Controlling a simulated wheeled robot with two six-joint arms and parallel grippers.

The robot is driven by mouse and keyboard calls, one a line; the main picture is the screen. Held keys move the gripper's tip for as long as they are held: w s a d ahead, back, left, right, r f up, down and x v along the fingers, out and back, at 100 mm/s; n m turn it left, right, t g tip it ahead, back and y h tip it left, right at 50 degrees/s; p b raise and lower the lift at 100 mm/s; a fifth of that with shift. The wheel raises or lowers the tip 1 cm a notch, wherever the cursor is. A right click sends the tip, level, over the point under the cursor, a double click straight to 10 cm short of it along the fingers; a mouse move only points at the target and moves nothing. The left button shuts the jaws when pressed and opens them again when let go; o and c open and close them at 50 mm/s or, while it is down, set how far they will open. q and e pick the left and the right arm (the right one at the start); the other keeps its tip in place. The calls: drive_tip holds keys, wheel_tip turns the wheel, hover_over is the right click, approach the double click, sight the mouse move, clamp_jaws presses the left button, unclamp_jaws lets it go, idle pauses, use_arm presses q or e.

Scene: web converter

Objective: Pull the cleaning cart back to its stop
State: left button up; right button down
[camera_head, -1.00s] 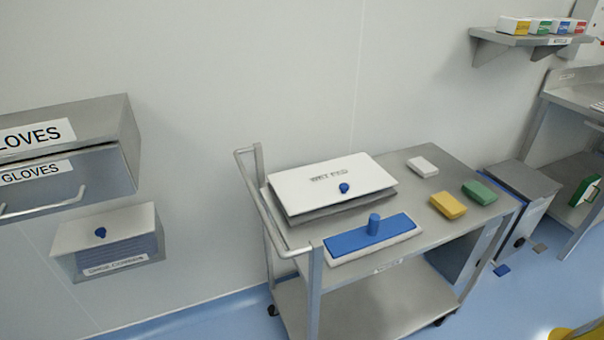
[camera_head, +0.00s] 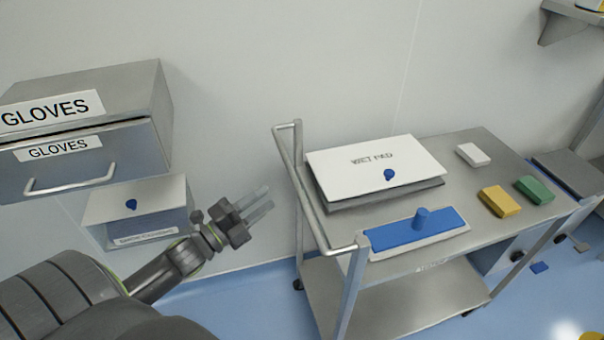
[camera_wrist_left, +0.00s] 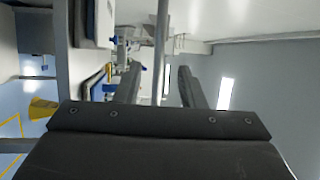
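The cleaning cart (camera_head: 450,182) is a grey metal trolley with two shelves, standing by the wall right of centre in the head view. Its push handle (camera_head: 301,190) is a bare tube along the cart's left end. My left gripper (camera_head: 266,198) is left of the handle, apart from it, with its fingers pointing towards it. The fingers are open and empty. In the left wrist view the handle bar (camera_wrist_left: 161,45) shows ahead, in line with the gap between the open fingers (camera_wrist_left: 160,88). My right gripper is out of view. No stop can be made out.
The cart carries a wet pad box (camera_head: 370,160), a blue mop head (camera_head: 400,236), and white, yellow and green blocks. A gloves drawer (camera_head: 90,158) and a smaller lidded box (camera_head: 150,215) are on the wall at left. Floor shows between that box and the cart.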

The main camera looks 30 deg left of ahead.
use_arm(q)
drive_tip(key=p+x, duration=0.4)
drive_tip(key=x, duration=0.7)
drive_tip(key=shift+w, duration=0.35)
clamp_jaws()
